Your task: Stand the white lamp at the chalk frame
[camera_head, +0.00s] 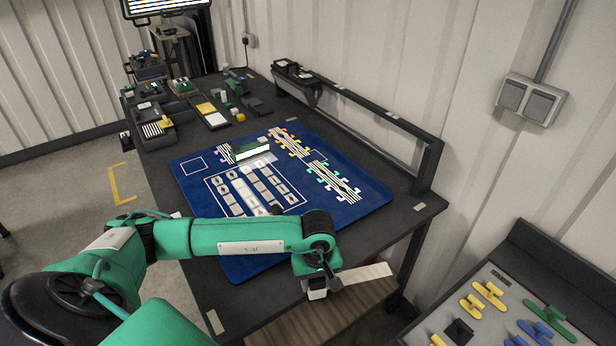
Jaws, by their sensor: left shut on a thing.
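My left gripper (320,283), at the end of the green arm, is low over the table's near right edge. It is shut on a long pale bar that points right, which I take to be the white lamp (366,274). The lamp is held past the edge, and its left end is hidden by the gripper. White chalk-like outlines are on the blue mat (345,212): a small empty rectangle (193,166) at the far left and a large frame (222,206) around grey pieces. I cannot tell which is the chalk frame. My right gripper is not in view.
A green-backed bar with a bright white face (254,155) stands on the mat. Striped pieces with coloured tabs (290,142) lie at its right. Bins and blocks (210,114) fill the table's far end. A dark rail (375,115) runs along the wall side.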

